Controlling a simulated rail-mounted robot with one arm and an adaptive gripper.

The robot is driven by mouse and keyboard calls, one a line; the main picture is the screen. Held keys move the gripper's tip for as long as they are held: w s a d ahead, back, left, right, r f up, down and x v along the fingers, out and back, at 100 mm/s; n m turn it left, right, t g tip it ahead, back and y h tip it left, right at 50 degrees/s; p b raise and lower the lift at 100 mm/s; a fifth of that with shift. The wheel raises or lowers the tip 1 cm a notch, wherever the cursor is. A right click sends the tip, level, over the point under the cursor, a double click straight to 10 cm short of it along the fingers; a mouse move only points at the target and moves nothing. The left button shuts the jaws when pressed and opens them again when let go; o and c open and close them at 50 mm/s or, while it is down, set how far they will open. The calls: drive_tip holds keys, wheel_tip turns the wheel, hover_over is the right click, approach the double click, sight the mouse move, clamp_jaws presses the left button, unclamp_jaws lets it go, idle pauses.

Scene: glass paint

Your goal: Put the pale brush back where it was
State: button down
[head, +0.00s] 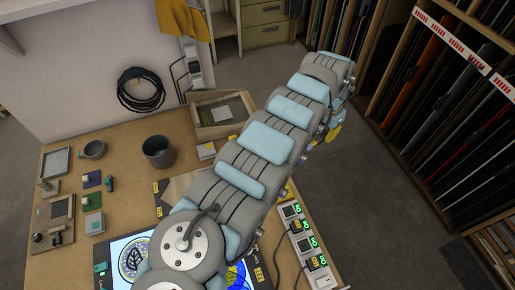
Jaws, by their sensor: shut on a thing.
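My arm reaches from the bottom middle to the upper right, and its far end bends down beyond the table's right side. My gripper's fingers are hidden behind the arm, so what they hold does not show. A small yellow and pale blue part shows below the arm's far end; I cannot tell what it is. I cannot make out the pale brush. A dark grey pot (158,152) and a grey mug (94,150) stand upright on the wooden table (125,150); no brush shows in them.
An open wooden box (222,115) stands at the table's back right. Small blocks and a wooden board (61,213) lie at left. A power strip (305,245) lies at right. Racks of sheets (455,110) stand far right.

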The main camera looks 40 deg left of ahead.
drive_tip(key=s+a+f+m, duration=0.1)
drive_tip(key=s+a+f, duration=0.3)
drive_tip(key=a, duration=0.3)
drive_tip(key=s+a+f+m, duration=0.1)
drive_tip(key=s+a+f, duration=0.3)
drive_tip(key=a+f, duration=0.1)
drive_tip(key=s+a+f+m, duration=0.1)
drive_tip(key=s+a+f, duration=0.3)
drive_tip(key=a, duration=0.4)
drive_tip(key=shift+s+a+f+g+y, duration=0.15)
drive_tip(key=shift+a+f+g+y, duration=0.15)
drive_tip(key=shift+a+f+g, duration=0.1)
drive_tip(key=shift+s+f, duration=0.1)
wheel_tip(320, 180, down, 5)
drive_tip(key=b, duration=0.4)
drive_tip(key=shift+r+b, duration=0.2)
drive_tip(key=shift+b, duration=0.1)
drive_tip(key=shift+s+a+f+p, duration=0.1)
drive_tip(key=shift+f+p, duration=0.05)
drive_tip(key=shift+p, duration=0.15)
drive_tip(key=shift+f, duration=0.3)
drive_tip(key=c, duration=1)
unclamp_jaws()
drive_tip(key=shift+c, duration=0.2)
